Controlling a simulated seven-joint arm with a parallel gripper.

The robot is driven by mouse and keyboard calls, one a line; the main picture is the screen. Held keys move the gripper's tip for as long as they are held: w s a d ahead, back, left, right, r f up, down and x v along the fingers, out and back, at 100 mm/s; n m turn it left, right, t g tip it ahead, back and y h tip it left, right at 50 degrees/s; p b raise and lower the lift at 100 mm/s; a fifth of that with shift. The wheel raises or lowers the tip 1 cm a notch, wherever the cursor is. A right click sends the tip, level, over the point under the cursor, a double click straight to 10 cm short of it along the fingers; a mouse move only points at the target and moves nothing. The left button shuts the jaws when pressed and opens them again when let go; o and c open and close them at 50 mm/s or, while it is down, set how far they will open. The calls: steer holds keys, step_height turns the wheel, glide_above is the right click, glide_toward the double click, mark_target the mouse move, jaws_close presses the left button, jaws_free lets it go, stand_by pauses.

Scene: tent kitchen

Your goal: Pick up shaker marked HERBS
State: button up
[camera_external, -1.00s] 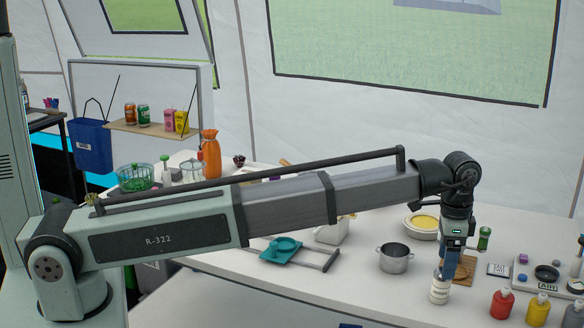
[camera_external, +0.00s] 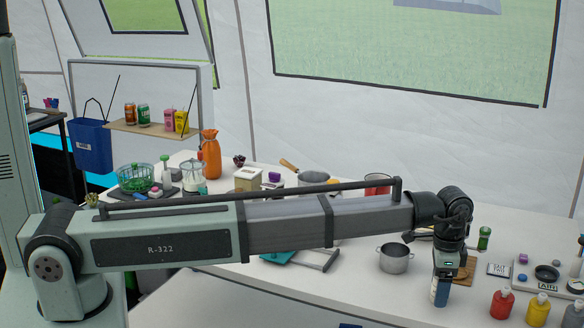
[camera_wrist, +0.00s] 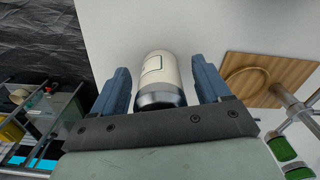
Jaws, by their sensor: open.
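A cream shaker with a metallic top (camera_wrist: 160,80) stands on the white table; in the wrist view it lies between my gripper's two blue fingers. The edge of a label shows on its side, but I cannot read the word. My gripper (camera_wrist: 160,67) is open, pointing down, with one finger on each side of the shaker and small gaps visible. In the external view my gripper (camera_external: 440,292) is low at the table, and its near finger hides most of the shaker.
A wooden board (camera_wrist: 288,70) lies just right of the shaker. A steel pot (camera_external: 395,259) stands to the left. A green-topped bottle (camera_external: 484,238) stands behind to the right. Red (camera_external: 502,304) and yellow (camera_external: 537,309) containers stand to the right.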

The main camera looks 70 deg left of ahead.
steer(key=c, duration=1.2)
steer(key=shift+o, duration=0.2)
steer(key=shift+r, duration=0.1)
